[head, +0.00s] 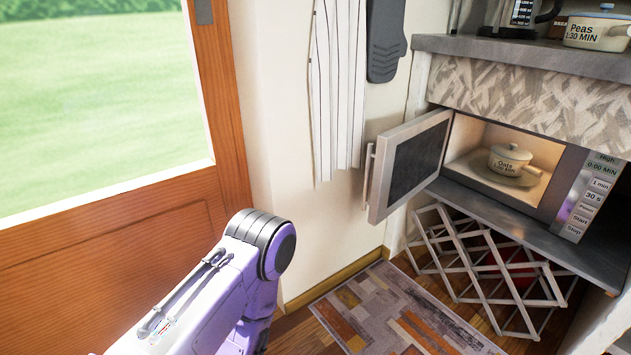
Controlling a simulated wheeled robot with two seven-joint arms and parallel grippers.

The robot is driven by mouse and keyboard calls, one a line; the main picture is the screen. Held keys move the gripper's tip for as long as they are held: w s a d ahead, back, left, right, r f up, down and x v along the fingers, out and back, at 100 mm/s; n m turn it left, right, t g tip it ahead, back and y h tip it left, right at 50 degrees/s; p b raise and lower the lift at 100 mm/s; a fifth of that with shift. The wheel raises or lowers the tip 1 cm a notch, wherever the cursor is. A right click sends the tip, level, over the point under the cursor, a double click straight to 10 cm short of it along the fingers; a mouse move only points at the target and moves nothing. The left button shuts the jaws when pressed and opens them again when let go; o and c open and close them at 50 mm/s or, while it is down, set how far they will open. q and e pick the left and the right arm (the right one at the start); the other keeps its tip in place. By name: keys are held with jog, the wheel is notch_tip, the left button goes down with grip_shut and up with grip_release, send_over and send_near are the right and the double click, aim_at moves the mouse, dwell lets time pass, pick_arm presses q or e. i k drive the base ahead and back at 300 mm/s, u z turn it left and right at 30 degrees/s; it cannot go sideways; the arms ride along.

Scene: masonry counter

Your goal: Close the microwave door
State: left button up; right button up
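The microwave (479,208) is set into the counter at the right in the head view. Its door (412,165) stands wide open, hinged on the left side and swung out toward the left wall. The door has a dark panel and a pale vertical handle (369,177) at its free edge. A cream pot labelled Oats (509,160) sits on the plate inside the lit cavity. My purple and grey left arm comes in from the bottom, apart from the door, to its lower left. Neither gripper is in view.
A control panel (586,200) is right of the cavity. A white folding lattice rack (490,265) stands below the microwave. A shelf (530,56) above holds a pot labelled Peas (597,30). A striped cloth (337,85) and dark mitt (385,40) hang on the wall. A patterned rug (395,310) lies on the floor.

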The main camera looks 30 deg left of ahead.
aim_at(409, 156)
jog(key=u, duration=0.35)
jog(key=k, duration=0.75)
jog(key=z, duration=0.45)
jog(key=i, duration=1.6)
jog(key=u, duration=0.5)
